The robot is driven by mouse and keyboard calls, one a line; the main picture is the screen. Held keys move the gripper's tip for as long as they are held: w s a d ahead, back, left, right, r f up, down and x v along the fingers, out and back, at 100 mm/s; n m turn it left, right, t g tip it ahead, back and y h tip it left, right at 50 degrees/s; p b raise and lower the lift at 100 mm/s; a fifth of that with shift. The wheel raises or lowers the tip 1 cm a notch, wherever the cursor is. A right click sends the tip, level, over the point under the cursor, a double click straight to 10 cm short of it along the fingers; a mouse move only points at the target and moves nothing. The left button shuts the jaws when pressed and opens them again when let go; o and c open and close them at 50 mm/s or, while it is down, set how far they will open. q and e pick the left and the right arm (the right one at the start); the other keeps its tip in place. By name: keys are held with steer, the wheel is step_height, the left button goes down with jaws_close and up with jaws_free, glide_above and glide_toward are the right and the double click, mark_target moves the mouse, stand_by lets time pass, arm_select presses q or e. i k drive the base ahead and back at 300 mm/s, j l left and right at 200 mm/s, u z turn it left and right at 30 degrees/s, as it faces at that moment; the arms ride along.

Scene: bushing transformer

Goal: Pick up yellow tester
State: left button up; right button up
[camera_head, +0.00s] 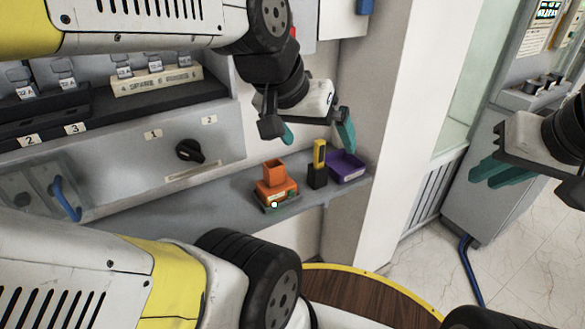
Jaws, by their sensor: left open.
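The yellow tester (319,153) stands upright on the grey shelf, its lower part in a black holder (317,178). My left gripper (318,138) is above the shelf with its two teal fingers spread wide and nothing between them. In the picture the tester's top shows between and slightly below the fingertips; I cannot tell the exact depth gap. My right gripper (493,172) is far to the right, away from the shelf. Its teal fingers overlap in this view, so its opening is unclear.
An orange device with an open-topped orange part (275,185) stands left of the holder. A purple tray (346,166) sits close on its right. The grey shelf (225,212) is clear further left. A white wall column (385,120) rises right of the shelf.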

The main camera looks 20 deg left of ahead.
mark_target(319, 147)
steer(key=k+j+z, duration=0.2)
steer(key=z, duration=0.15)
steer(key=k+j+z, duration=0.2)
steer(key=z, duration=0.2)
steer(key=k+j+z, duration=0.2)
steer(key=j+z, duration=0.15)
steer(key=j, duration=0.25)
